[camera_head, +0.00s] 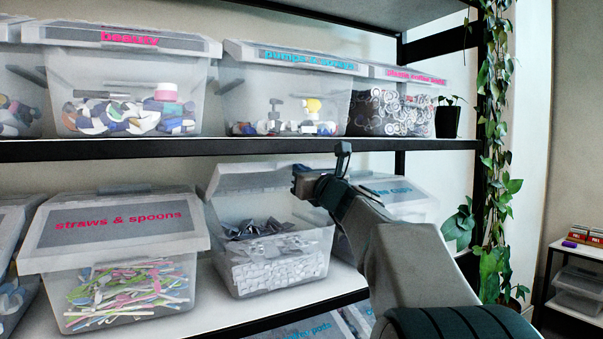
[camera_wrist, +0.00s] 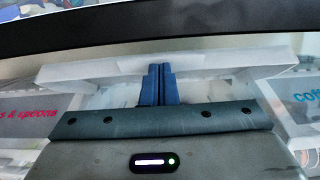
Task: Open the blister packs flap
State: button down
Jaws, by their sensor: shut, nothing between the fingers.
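A translucent bin (camera_head: 270,275) holding silver and white packs stands in the middle of the lower shelf; I take it for the blister packs bin, though no label on it is readable. Its flap (camera_head: 245,182) is raised, leaving the front opening uncovered with packs showing inside. In the wrist view, a pale panel that looks like the flap (camera_wrist: 90,72) spans the picture.
The straws and spoons bin (camera_head: 120,255) is closed on the left. The upper shelf edge (camera_head: 200,147) runs close above the raised flap. A hanging plant (camera_head: 495,130) is at the right.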

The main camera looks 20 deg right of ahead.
jog(key=s+r+b+v, duration=0.1)
jog(key=r+b+v, duration=0.25)
jog(key=v, duration=0.95)
jog(key=s+a+f+n+g+y, duration=0.1)
jog(key=s+a+f+n+g, duration=0.1)
jog(key=a+f+n+g, duration=0.5)
jog(key=s+a+f+n+y, duration=0.15)
jog(key=a+f+n, duration=0.35)
jog(key=f, duration=0.7)
jog(key=s+a+f+n+g, duration=0.3)
jog(key=a+f+n+g, duration=0.1)
jog(key=f+n, duration=0.4)
jog(key=s+d+f+n+g+h, duration=0.1)
jog(key=s+f+n+g+h, duration=0.4)
jog(key=s+f+n, duration=0.9)
notch_tip(320, 180, down, 5)
jog(key=shift+s+r+n+g+b, duration=0.1)
jog(key=shift+s+n+g+b, duration=0.25)
jog(key=shift+s+g, duration=0.3)
